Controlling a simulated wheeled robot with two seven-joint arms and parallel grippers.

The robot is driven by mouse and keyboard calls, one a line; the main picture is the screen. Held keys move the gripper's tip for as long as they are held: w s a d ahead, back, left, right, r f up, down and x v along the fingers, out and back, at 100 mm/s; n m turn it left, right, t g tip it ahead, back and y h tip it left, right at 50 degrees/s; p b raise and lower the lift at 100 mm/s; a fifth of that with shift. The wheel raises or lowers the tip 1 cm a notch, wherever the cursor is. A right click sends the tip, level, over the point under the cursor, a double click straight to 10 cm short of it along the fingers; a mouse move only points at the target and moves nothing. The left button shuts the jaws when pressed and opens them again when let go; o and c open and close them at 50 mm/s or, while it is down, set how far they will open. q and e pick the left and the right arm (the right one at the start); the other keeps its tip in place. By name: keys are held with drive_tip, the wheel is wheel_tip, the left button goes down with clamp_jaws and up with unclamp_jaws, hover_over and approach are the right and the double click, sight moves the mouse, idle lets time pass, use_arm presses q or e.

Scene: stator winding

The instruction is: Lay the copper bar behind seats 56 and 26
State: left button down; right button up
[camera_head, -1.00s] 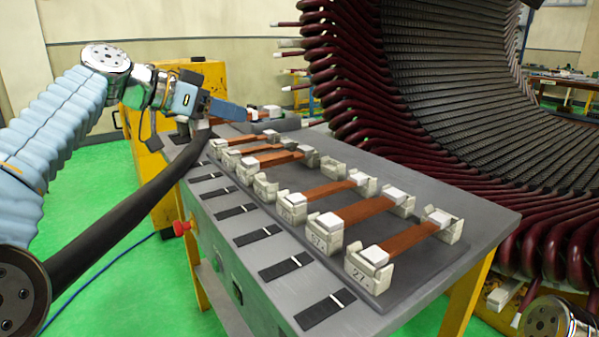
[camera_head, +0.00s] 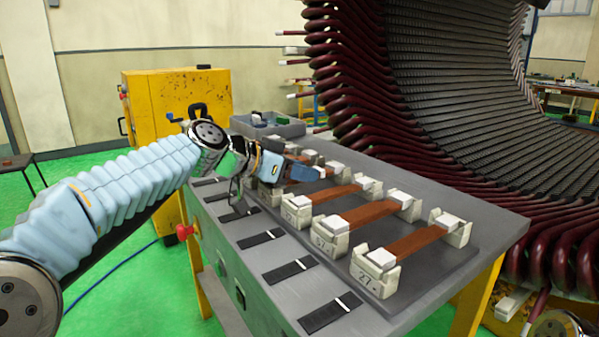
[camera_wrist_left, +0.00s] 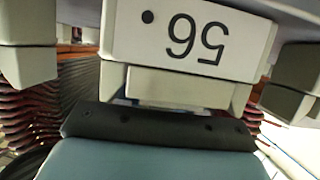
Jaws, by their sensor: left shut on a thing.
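In the left wrist view, the pale block of seat 56 (camera_wrist_left: 190,38) fills the upper part, its number upside down. My left gripper (camera_head: 298,170) is over the row of seats in the head view, beyond the mounted bars on the right. It is shut. The copper bar in it is hidden by the gripper and wrist in the head view, and I cannot make it out clearly in the wrist view. The gripper's dark edge (camera_wrist_left: 160,127) is just below seat 56 in that picture. I cannot read seat 26's number. My right gripper is not in view.
Copper bars with white end caps lie across the nearer seats, including one at the seat marked 27 (camera_head: 375,270). A grey bin (camera_head: 265,125) stands at the table's back. The stator (camera_head: 470,110) rises on the right. Dark slotted plates line the table's left edge.

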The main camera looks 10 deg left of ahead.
use_arm(q)
drive_tip(key=shift+f, duration=0.1)
drive_tip(key=c, duration=0.7)
unclamp_jaws()
